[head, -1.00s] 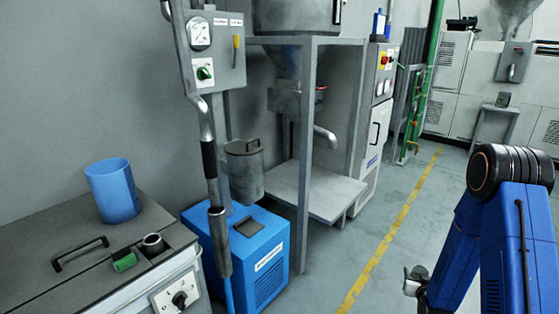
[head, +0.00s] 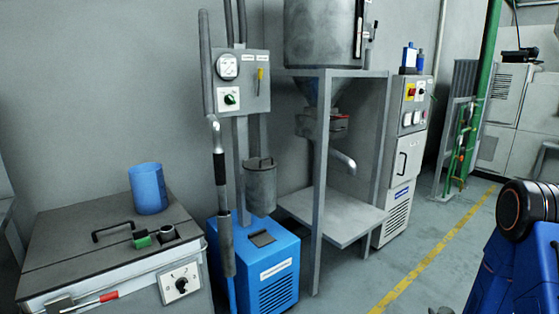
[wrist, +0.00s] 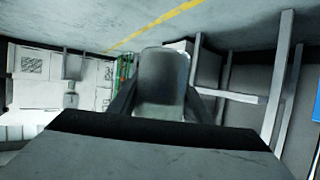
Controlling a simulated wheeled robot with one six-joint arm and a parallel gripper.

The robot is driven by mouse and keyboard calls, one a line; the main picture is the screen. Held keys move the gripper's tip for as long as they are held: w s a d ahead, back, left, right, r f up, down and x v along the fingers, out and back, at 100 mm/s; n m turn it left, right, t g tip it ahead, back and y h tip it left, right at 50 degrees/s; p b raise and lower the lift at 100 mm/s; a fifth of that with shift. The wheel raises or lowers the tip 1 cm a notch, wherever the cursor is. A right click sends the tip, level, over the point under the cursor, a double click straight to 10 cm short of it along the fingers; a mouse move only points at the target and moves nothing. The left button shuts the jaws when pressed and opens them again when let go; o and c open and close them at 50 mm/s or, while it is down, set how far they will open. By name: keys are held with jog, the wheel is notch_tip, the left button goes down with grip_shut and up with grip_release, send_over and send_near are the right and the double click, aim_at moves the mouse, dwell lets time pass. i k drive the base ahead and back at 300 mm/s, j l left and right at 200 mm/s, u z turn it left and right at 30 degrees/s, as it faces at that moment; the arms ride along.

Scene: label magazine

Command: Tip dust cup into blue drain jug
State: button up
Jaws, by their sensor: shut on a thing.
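The blue drain jug (head: 148,190) stands upright on the grey cabinet at the left in the head view. Its inside is hidden from this angle. In the wrist view my gripper (wrist: 163,104) is shut on a grey cup, taken to be the dust cup (wrist: 163,72), with a dark finger on each side of it. The cup's contents do not show. In the head view my blue arm is at the lower right, well apart from the jug, and the gripper end is almost wholly cut off by the bottom edge.
A hopper frame (head: 318,210) follows. Floor beyond the yellow line is open.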

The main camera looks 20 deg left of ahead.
aim_at(147, 180)
jog(key=u, duration=1.1)
